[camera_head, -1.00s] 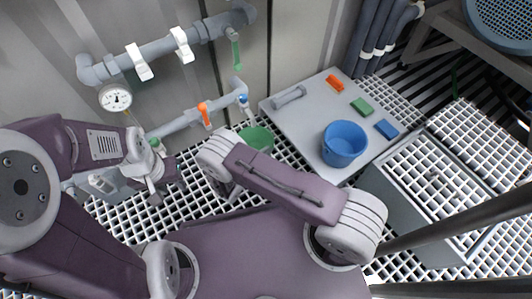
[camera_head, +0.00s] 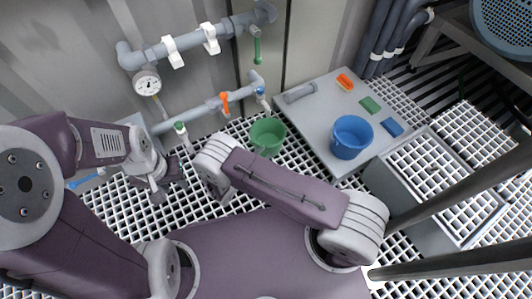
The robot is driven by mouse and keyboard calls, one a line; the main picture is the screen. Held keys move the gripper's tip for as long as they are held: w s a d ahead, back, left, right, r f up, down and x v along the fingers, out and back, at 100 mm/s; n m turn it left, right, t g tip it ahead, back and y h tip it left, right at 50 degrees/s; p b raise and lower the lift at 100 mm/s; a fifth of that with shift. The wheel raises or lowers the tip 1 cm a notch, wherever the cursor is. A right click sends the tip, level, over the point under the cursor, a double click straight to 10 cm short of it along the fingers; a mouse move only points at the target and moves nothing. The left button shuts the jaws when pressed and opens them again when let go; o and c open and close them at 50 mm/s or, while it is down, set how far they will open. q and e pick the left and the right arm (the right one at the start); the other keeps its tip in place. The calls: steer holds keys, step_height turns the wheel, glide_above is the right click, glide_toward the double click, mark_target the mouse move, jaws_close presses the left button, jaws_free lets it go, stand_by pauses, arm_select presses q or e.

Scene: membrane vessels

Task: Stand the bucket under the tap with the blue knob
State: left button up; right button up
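A green bucket (camera_head: 268,136) stands upright on the white floor grating. A blue bucket (camera_head: 350,138) stands on a grey plate to its right. The tap with the blue knob (camera_head: 261,92) is at the right end of the lower wall pipe. The green bucket is just below this tap in the picture; I cannot tell whether it is exactly under the outlet. My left gripper (camera_head: 168,186) is open and empty above the grating, left of the green bucket. My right gripper (camera_head: 226,190) is mostly hidden behind its own wrist, near the green bucket's lower left; its fingers are unclear.
A tap with an orange knob (camera_head: 225,103) and one with a green knob (camera_head: 180,128) sit further left. The grey plate (camera_head: 318,124) also bears orange, green and blue blocks and a grey bar. A grating-topped box (camera_head: 420,232) stands at the right.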

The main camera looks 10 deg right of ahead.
steer(key=s+d+r+m+g+y, duration=0.2)
steer(key=s+d+r+m+g, duration=0.75)
steer(key=m, duration=0.35)
steer(key=s+a+r+m+t+y, duration=0.1)
steer(key=s+a+r+m+y, duration=0.1)
steer(key=s+r+m+y, duration=0.3)
step_height(320, 180, up, 5)
steer(key=m+y, duration=0.3)
steer(key=m, duration=0.4)
steer(key=shift+s, duration=0.25)
steer(key=shift+t, duration=0.25)
step_height(320, 180, up, 54)
steer(key=p, duration=5.4)
steer(key=shift+r+p, duration=0.2)
steer(key=shift+p, duration=0.1)
